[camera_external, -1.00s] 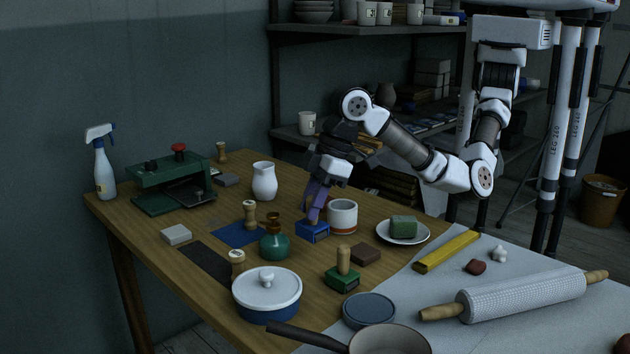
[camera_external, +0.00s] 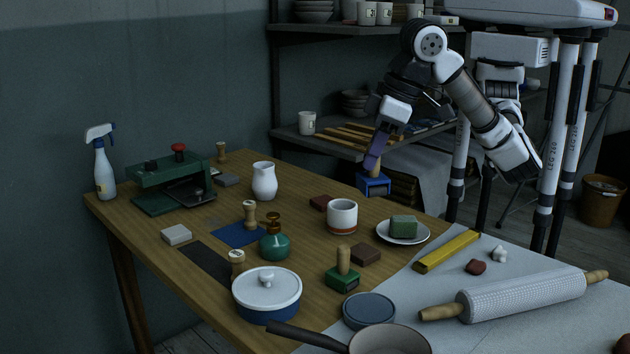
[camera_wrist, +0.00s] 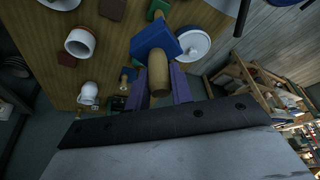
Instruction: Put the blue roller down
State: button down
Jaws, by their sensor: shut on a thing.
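The blue roller (camera_external: 374,184) shows as a blue block with a wooden handle. My gripper (camera_external: 373,163) is shut on the handle, with the blue block hanging below the fingers. In the external view it is raised in the air, seen against the shelf behind the table's far edge. In the wrist view the wooden handle (camera_wrist: 158,74) sits between my purple fingers, and the blue block (camera_wrist: 152,40) is beyond it. The handle is largely hidden by the fingers in the external view.
The wooden table (camera_external: 310,240) holds a white cup (camera_external: 342,217), a dark red block (camera_external: 321,203), a jug (camera_external: 264,181), a green stamp (camera_external: 342,280), a green block on a plate (camera_external: 384,235) and a lidded pot (camera_external: 266,299).

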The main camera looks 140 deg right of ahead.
jog(key=s+a+m+b, duration=0.1)
jog(key=s+a+m, duration=0.25)
jog(key=a, duration=0.25)
jog(key=shift+g+h, duration=0.4)
notch_tip(320, 180, down, 20)
jog(key=shift+s+f, duration=0.1)
jog(key=shift+f, duration=0.3)
jog(key=shift+d+f+b, duration=0.1)
jog(key=shift+f+b, duration=0.1)
jog(key=shift+b, duration=0.1)
jog(key=c, duration=1.2)
grip_release()
jog(key=shift+f+n, duration=0.2)
jog(key=shift+n, duration=0.05)
jog(key=shift+c, duration=0.2)
jog(key=shift+r, duration=0.2)
